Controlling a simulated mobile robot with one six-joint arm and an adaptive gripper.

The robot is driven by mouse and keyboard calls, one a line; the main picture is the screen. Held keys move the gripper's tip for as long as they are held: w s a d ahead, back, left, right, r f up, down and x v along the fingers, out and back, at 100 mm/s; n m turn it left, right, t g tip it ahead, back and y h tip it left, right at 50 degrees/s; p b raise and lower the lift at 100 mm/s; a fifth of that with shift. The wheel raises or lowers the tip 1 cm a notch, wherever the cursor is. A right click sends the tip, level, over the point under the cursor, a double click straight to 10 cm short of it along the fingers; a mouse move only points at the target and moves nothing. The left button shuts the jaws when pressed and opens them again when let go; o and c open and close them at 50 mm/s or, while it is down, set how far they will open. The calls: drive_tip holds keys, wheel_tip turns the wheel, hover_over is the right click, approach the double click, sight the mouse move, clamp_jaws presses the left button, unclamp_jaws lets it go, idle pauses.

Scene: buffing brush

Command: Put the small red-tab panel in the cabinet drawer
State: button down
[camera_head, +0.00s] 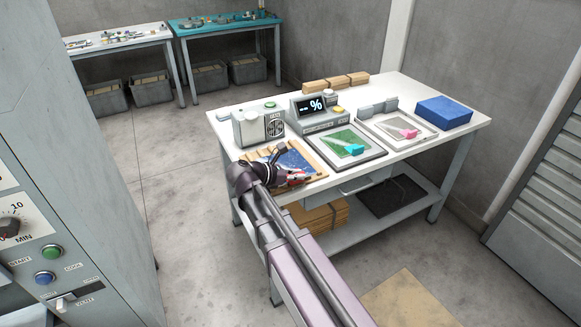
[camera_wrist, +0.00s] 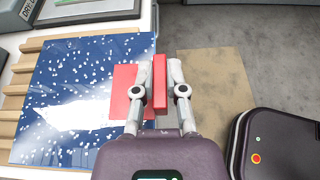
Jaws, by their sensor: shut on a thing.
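The dark blue panel with white specks (camera_head: 296,158) lies on wooden slats at the table's near left. It also shows in the wrist view (camera_wrist: 75,95), with a flat red patch (camera_wrist: 124,76) at its right edge. My gripper (camera_wrist: 160,72) is shut on an upright red tab (camera_wrist: 160,88) beside that patch. In the head view my gripper (camera_head: 292,177) is at the panel's near edge, and my arm hides part of it. A drawer front (camera_head: 362,183) shows under the tabletop; it looks shut. Which cabinet drawer is meant, I cannot tell.
A tray with a green panel and cyan tab (camera_head: 352,150) and a tray with a grey panel and pink tab (camera_head: 405,134) lie to the right.

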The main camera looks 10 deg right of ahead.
sight(285, 165)
drive_tip(key=w, duration=0.6)
drive_tip(key=w+f, duration=0.1)
drive_tip(key=w, duration=0.3)
drive_tip(key=shift+b, duration=0.4)
drive_tip(key=shift+s+f, duration=0.1)
drive_tip(key=shift+f+b, duration=1.65)
drive_tip(key=shift+b, duration=0.1)
drive_tip(key=shift+f, duration=0.1)
drive_tip(key=c, duration=0.7)
unclamp_jaws()
drive_tip(key=shift+r, duration=0.25)
drive_tip(key=p+v, duration=0.4)
drive_tip(key=v, duration=0.8)
drive_tip(key=shift+p, duration=0.3)
